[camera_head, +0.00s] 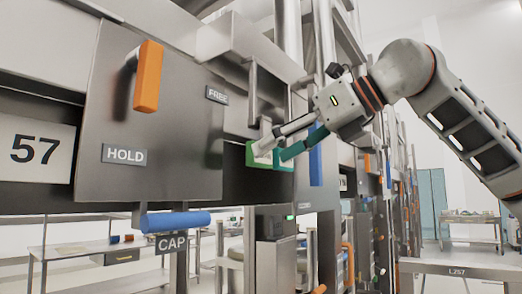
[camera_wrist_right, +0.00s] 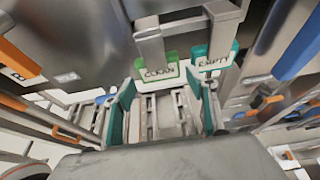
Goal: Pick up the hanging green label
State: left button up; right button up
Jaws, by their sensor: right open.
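The green label, reading CLEAN (camera_wrist_right: 157,72), hangs from a metal bracket in the right wrist view. It also shows as a green-edged tag (camera_head: 256,160) in the head view, partly hidden by my gripper. A teal-edged label reading EMPTY (camera_wrist_right: 213,64) hangs just right of it. My right gripper (camera_head: 274,148) is open, with its fingers close in front of the labels in the head view. In the right wrist view the open gripper (camera_wrist_right: 161,86) has teal finger pads, with nothing held between them. My left gripper is not in view.
A steel panel with an orange handle (camera_head: 148,76) and a HOLD sign (camera_head: 124,155) stands left of the labels. A blue bar (camera_head: 176,221) sits below it. A blue upright strip (camera_head: 316,157) is close on the right. Tables stand farther back.

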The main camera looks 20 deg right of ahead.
aim_at(265, 161)
jog(key=x, duration=0.2)
jog(key=shift+w+a+f, duration=0.15)
jog(key=shift+w+a, duration=0.1)
jog(key=shift+s+d, duration=0.1)
jog(key=shift+s, duration=0.05)
jog(key=shift+c, duration=1.1)
jog(key=c, duration=0.5)
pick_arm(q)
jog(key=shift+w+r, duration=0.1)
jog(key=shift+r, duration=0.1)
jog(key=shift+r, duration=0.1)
